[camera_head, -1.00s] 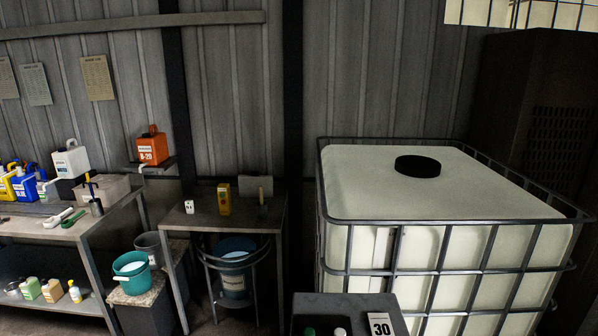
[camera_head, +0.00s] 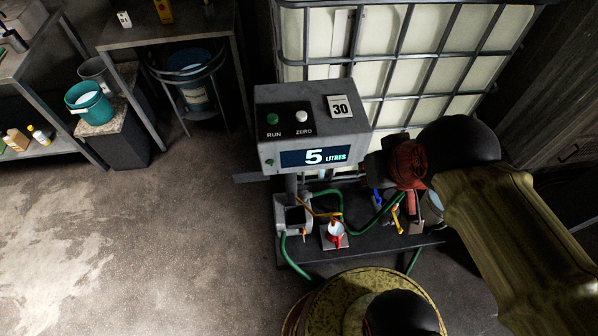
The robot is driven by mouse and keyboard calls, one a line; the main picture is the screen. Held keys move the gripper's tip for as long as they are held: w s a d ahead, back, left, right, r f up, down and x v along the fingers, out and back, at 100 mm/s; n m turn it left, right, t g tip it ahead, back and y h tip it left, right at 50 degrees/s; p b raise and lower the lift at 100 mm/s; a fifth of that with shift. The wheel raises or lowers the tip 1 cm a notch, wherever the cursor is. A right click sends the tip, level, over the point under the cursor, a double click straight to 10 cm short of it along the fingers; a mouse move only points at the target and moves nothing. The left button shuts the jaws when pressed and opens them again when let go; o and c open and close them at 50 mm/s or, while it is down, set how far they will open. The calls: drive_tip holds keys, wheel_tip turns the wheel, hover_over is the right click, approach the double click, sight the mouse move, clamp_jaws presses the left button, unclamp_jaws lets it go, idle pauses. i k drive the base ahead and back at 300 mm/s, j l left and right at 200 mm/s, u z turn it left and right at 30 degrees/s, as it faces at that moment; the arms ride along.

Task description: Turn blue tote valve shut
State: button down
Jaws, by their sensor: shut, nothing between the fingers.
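The blue valve handle (camera_head: 377,198) shows as a small blue piece low in front of the tote, right of the display box. A yellow handle (camera_head: 397,217) is just to its right and lower. My gripper (camera_head: 374,176) is at the end of my arm, which comes in from the right. It is shut and empty, close above the blue handle in the picture. I cannot tell whether it touches the handle. My dark wrist hides part of the valve area. The white caged tote (camera_head: 424,50) stands behind.
A grey display box (camera_head: 312,125) reading 5 LITRES, with RUN and ZERO buttons, stands just left of my gripper. Green hoses (camera_head: 362,222) and a red-and-white item (camera_head: 334,233) lie on the low platform below. The floor (camera_head: 150,240) at left is clear.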

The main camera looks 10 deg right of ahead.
sight(379, 200)
drive_tip(key=i+l+z, duration=0.1)
drive_tip(key=l+z, duration=0.15)
drive_tip(key=z, duration=0.15)
drive_tip(key=i+l+z, duration=0.1)
drive_tip(key=l+z, duration=0.15)
drive_tip(key=z, duration=0.15)
drive_tip(key=i+l+z, duration=0.15)
drive_tip(key=z, duration=0.25)
